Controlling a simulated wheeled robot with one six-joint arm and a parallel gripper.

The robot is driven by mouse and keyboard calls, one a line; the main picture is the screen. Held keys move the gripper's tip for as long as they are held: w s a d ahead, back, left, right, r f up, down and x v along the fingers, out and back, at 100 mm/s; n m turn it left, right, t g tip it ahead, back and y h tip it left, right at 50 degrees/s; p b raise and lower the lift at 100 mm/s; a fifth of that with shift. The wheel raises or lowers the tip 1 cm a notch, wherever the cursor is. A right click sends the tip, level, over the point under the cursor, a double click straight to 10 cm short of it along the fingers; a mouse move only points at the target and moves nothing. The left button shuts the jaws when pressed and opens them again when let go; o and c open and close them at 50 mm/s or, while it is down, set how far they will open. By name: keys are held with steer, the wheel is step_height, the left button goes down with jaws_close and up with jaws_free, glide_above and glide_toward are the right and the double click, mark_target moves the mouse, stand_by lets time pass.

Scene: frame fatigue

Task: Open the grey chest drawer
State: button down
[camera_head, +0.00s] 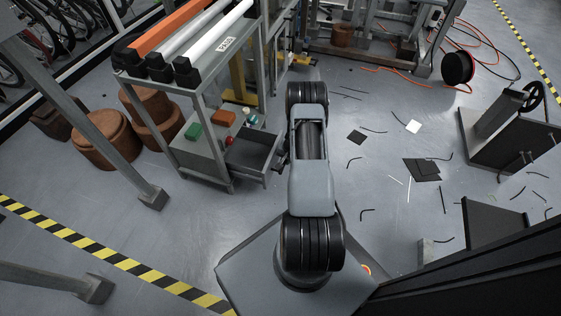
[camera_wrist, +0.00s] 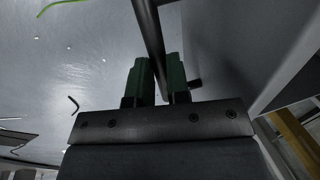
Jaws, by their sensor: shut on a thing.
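The grey chest drawer (camera_head: 250,153) stands pulled out from the right side of the grey metal rack in the head view, and its empty-looking inside shows. My gripper (camera_wrist: 158,78) has its two green fingers on either side of a dark bar handle (camera_wrist: 148,28) in the wrist view, and is shut on it. The grey drawer front (camera_wrist: 220,45) fills the right of that view, beside the handle. In the head view my arm hides most of the gripper and the handle.
On the rack's lower shelf (camera_head: 203,151) sit a green box (camera_head: 193,131), an orange box (camera_head: 224,118) and small items. Brown round stools (camera_head: 104,140) stand left of it.

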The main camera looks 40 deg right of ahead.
steer(key=shift+s+d, duration=0.4)
steer(key=shift+s, duration=0.3)
steer(key=c, duration=1.1)
jaws_free()
steer(key=shift+r, duration=0.1)
steer(key=p+v, duration=0.5)
steer(key=v, duration=0.8)
steer(key=shift+r, duration=0.35)
